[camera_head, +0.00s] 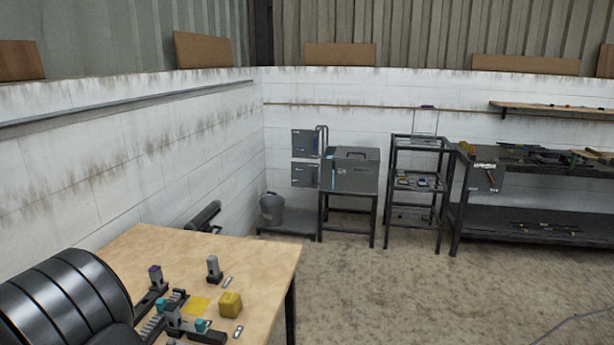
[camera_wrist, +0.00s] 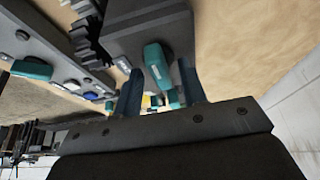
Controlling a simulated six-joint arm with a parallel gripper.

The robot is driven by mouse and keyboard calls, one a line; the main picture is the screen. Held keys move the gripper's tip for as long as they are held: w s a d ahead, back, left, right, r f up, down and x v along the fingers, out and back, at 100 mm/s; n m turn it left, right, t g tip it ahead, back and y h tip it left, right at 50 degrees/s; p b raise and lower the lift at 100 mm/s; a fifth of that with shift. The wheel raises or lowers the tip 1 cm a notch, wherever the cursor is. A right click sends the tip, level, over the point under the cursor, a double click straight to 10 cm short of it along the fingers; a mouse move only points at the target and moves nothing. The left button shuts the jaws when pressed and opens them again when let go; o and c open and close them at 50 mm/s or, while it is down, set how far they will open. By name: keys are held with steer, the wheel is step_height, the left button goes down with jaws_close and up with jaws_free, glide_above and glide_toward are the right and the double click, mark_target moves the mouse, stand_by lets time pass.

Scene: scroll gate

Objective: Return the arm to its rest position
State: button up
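My gripper (camera_wrist: 160,67) shows in the wrist view with its two dark blue fingers apart. A teal knob (camera_wrist: 157,66) on a dark grey block (camera_wrist: 140,28) appears between the fingers, with visible gaps on both sides. I cannot tell how far beyond the fingertips it is. In the head view my gripper is not visible. There a black toothed mechanism (camera_head: 153,326) with teal knobs (camera_head: 160,305) is on the wooden table (camera_head: 190,250). A yellow block (camera_head: 231,304) stands beside a flat yellow patch (camera_head: 197,304).
A dark grey post (camera_head: 213,269) and a purple-topped post (camera_head: 157,277) stand on the table. Open floor lies right of the table.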

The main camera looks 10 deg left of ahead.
steer(key=v, duration=1.7)
steer(key=x, duration=1.7)
steer(key=n+y, duration=0.1)
steer(key=n, duration=0.2)
steer(key=shift+d+n, duration=0.15)
steer(key=shift+n, duration=0.15)
steer(key=shift+n+g+y, duration=0.5)
steer(key=shift+n+y, duration=0.4)
steer(key=shift+n, duration=1.4)
